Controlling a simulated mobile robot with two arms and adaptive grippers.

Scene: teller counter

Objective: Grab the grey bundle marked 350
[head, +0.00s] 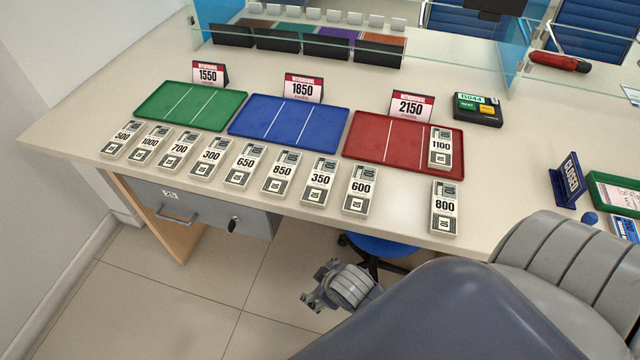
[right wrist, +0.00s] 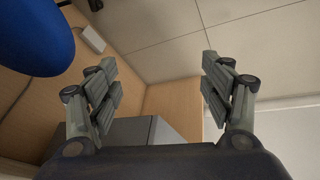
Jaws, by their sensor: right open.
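The grey bundle marked 350 (head: 318,181) lies on the counter near its front edge, in a row of similar bundles. The bundle marked 850 (head: 282,174) is on its left and the bundle marked 600 (head: 359,189) on its right, with narrow gaps. My right gripper (head: 318,287) is in front of the counter, over the floor, apart from the bundles. In the right wrist view its two fingers (right wrist: 158,62) are spread with nothing between them. My left gripper is not in view.
Green (head: 146,114), blue (head: 236,130) and red (head: 352,150) trays stand behind the row, with price signs behind them. The bundle marked 1100 (head: 441,148) lies in the red tray. The bundle marked 800 (head: 444,208) lies apart at right. A drawer (head: 205,212) is below the counter.

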